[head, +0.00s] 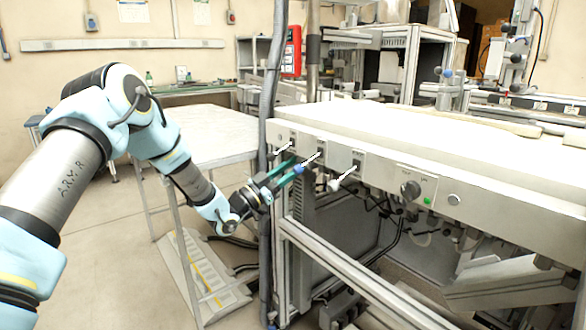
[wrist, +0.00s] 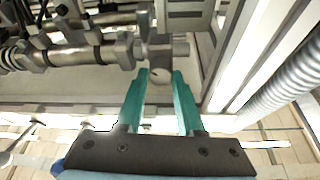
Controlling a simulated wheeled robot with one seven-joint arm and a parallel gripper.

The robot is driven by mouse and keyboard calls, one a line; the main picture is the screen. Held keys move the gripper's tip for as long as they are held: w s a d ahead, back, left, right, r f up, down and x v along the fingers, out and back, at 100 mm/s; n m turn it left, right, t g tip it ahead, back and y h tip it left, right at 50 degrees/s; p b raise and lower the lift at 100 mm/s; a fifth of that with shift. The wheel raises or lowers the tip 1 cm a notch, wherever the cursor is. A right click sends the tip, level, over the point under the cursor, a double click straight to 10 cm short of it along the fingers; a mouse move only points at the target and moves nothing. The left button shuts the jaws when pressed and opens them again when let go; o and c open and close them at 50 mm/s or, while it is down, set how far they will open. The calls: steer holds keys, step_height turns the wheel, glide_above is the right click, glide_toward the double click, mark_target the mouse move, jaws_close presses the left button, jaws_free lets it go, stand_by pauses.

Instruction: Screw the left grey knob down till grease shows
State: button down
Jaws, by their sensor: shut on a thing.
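My gripper (head: 293,164) reaches to the left end of the bench's front panel with its green fingers. In the wrist view the two fingers (wrist: 160,76) stand apart, their tips on either side of a small grey knob (wrist: 158,62) below a grey metal fitting (wrist: 180,47). The gripper is shut on this knob. In the head view the fingers hide the knob. I cannot make out any grease in either view.
A grey vertical pipe (head: 273,90) stands just left of the bench. Pipes and fittings (wrist: 75,55) fill the upper left of the wrist view.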

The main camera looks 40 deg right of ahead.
steer(key=shift+f+m+b, duration=0.15)
steer(key=shift+m+b, duration=0.25)
steer(key=shift+b, duration=0.1)
steer(key=shift+w+r+m+g+y+b, duration=0.1)
steer(key=shift+m+g+y+b, duration=0.65)
steer(key=shift+m+b, duration=1.3)
steer(key=shift+w+r+m+g+y+b, duration=0.15)
steer(key=shift+m+g+y+b, duration=0.55)
steer(key=shift+m+b, duration=1.35)
steer(key=shift+w+m+g+y+b, duration=0.1)
steer(key=shift+m+g+y+b, duration=0.35)
steer(key=shift+m+g+b, duration=1.45)
steer(key=shift+r+m+t+p, duration=0.1)
steer(key=shift+m+t+p, duration=0.2)
steer(key=shift+m+t, duration=0.55)
steer(key=c, duration=0.5)
jaws_free()
steer(key=v, duration=1.1)
steer(key=shift+d+p, duration=0.1)
steer(key=shift+p, duration=0.25)
